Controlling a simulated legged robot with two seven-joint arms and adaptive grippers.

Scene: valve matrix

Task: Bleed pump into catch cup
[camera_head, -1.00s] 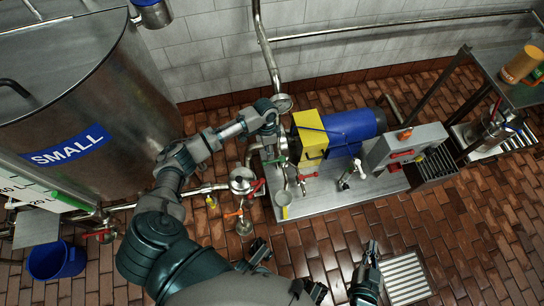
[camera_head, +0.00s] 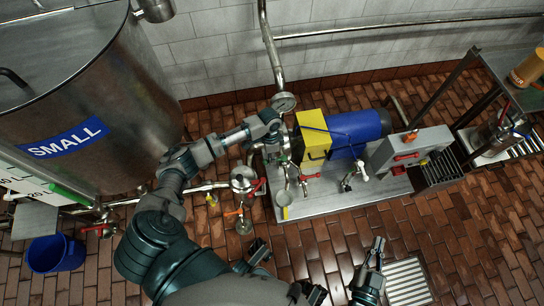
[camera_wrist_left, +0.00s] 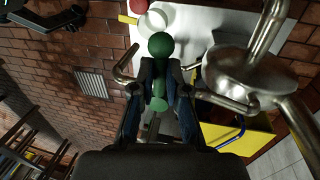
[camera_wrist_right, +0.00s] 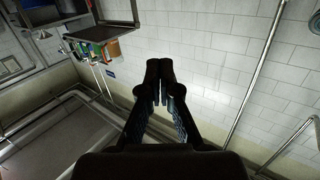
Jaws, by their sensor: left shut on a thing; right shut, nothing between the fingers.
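The pump is a blue motor (camera_head: 355,126) with a yellow guard (camera_head: 312,138) on a steel base. My left gripper (camera_head: 279,157) is at the pipework just left of the guard. In the left wrist view its fingers (camera_wrist_left: 160,85) are shut on a green valve handle (camera_wrist_left: 160,44). A small round metal cup (camera_head: 282,198) with a yellow tab sits at the base's front left corner, below the gripper in the picture. It shows pale in the left wrist view (camera_wrist_left: 152,20). Its contents cannot be made out. My right gripper (camera_head: 376,247) is shut and empty, in front of the base; its closed fingers show in the right wrist view (camera_wrist_right: 159,80).
A pressure gauge (camera_head: 284,102) stands on the pipe behind my left gripper. Red-handled and orange-handled valves (camera_head: 234,212) lie left of the cup. A grey control box (camera_head: 410,150) is right of the pump. The tank marked SMALL (camera_head: 130,90) stands at left. A blue bucket (camera_head: 56,255) is on the floor.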

